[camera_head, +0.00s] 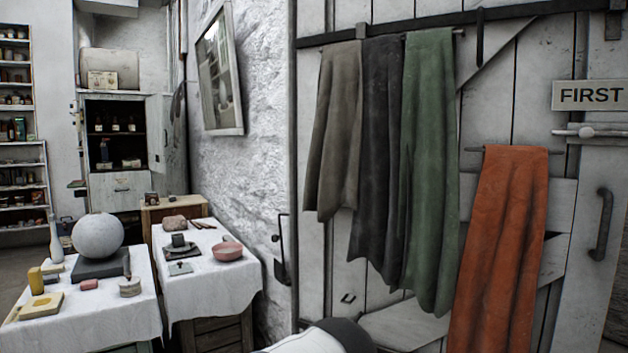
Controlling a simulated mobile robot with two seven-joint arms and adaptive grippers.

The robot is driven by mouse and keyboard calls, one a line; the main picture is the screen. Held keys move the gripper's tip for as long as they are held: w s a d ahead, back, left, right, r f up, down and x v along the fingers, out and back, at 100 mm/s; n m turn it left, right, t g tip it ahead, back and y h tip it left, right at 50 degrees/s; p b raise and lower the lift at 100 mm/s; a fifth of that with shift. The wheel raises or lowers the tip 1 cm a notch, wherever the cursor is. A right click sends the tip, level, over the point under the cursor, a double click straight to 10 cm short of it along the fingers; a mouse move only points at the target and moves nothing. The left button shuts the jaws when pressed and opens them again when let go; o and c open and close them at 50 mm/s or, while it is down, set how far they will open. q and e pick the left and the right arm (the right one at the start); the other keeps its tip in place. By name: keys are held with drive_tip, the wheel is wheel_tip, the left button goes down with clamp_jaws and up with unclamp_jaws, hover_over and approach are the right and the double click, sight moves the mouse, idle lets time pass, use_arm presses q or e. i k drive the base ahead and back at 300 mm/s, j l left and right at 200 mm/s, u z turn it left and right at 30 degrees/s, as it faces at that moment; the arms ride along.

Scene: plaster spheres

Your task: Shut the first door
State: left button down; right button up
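The white plank door (510,85) fills the right half of the head view. A sign reading FIRST (592,95) is at its upper right, with a pale latch or knob (587,132) below it and a black pull handle (602,225) further down. Neither gripper is in view; a white and dark rounded part, probably my own arm, shows at the bottom middle.
Two cloth-covered tables (215,285) (135,315) stand at the left. A plaster sphere (97,236) rests on a dark block, and a pink bowl (228,251) sits on the other table. A cabinet (120,190) with its door open and shelves (20,145) stand behind.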

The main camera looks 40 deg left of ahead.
sight(438, 203)
drive_tip(key=u, duration=0.7)
drive_tip(key=i+j+z, duration=0.25)
drive_tip(key=i+j, duration=0.15)
drive_tip(key=j, duration=0.1)
